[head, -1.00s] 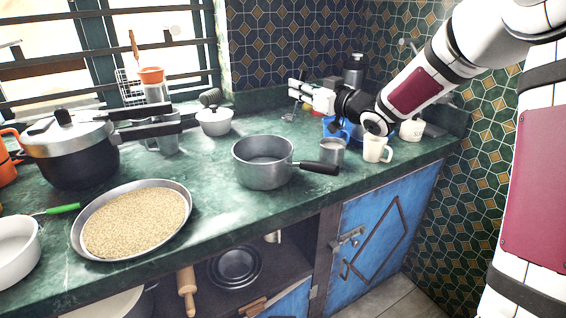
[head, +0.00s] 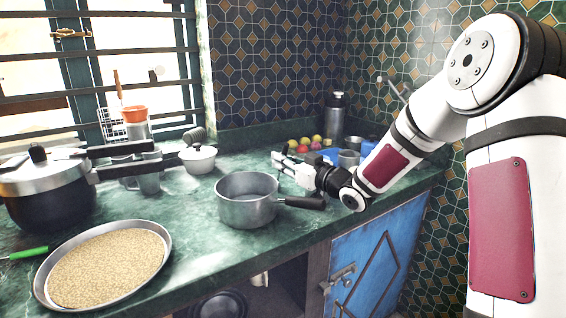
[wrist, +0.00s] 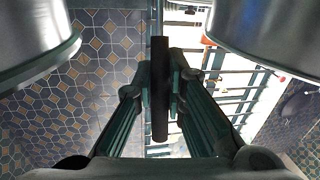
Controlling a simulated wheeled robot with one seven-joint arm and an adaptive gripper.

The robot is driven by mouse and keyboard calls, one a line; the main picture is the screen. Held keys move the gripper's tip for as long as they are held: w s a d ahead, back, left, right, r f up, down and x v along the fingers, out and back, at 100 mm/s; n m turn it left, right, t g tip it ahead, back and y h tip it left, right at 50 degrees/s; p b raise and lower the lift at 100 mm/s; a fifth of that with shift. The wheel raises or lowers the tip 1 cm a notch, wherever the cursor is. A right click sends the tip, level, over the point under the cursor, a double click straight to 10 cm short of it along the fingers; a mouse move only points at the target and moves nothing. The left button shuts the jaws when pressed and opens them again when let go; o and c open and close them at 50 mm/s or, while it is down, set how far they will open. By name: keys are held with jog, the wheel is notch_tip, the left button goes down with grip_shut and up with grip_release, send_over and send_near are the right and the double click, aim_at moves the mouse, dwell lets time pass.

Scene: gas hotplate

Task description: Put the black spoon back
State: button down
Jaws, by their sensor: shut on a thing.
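My gripper (head: 281,163) is low over the counter, just behind and right of the grey saucepan (head: 247,208) in the head view. In the wrist view my gripper (wrist: 160,95) is shut on a thin, straight black piece (wrist: 159,70), which looks like the handle of the black spoon. It stands upright in that picture between the two fingers. The spoon's bowl is not seen, and I cannot make out the spoon in the head view.
Two metal vessels crowd the upper corners of the wrist view, left (wrist: 30,45) and right (wrist: 270,35). Colourful round fruits (head: 303,146), a steel cup (head: 348,160) and a bottle (head: 335,118) stand behind. A white lidded pot (head: 198,159) and a grain-filled pan (head: 165,244) are left.

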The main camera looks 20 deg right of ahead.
jog(key=shift+f, duration=0.1)
jog(key=c, duration=1.6)
grip_release()
jog(key=shift+c, duration=0.2)
